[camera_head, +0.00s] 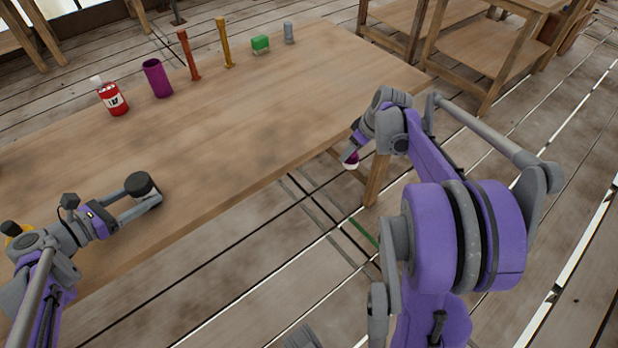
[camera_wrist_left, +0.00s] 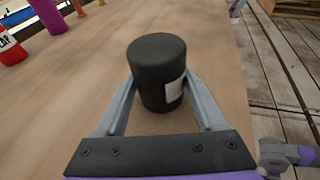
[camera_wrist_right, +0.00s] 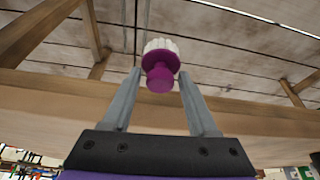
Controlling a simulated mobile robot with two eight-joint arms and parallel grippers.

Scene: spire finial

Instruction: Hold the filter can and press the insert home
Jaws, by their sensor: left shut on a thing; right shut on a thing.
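The black filter can (camera_head: 140,184) with a pale label is at the table's near left part, seemingly upright. My left gripper (camera_wrist_left: 160,88) is shut on it, one finger on each side. I cannot tell whether its base touches the wood. The insert, a purple plug with a white ribbed rim, shows in the right wrist view (camera_wrist_right: 160,78). My right gripper (camera_wrist_right: 160,72) is shut on it, beyond the table's near edge, well to the right of the can. In the head view only a small part of the insert (camera_head: 351,162) shows.
On the wooden table (camera_head: 225,130) stand a red labelled can (camera_head: 113,99), purple cylinder (camera_head: 157,78), orange post (camera_head: 188,55), yellow post (camera_head: 224,42), green block (camera_head: 260,44) and grey cylinder (camera_head: 289,32) along the far side. The middle is clear. Another table (camera_head: 470,45) stands behind.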

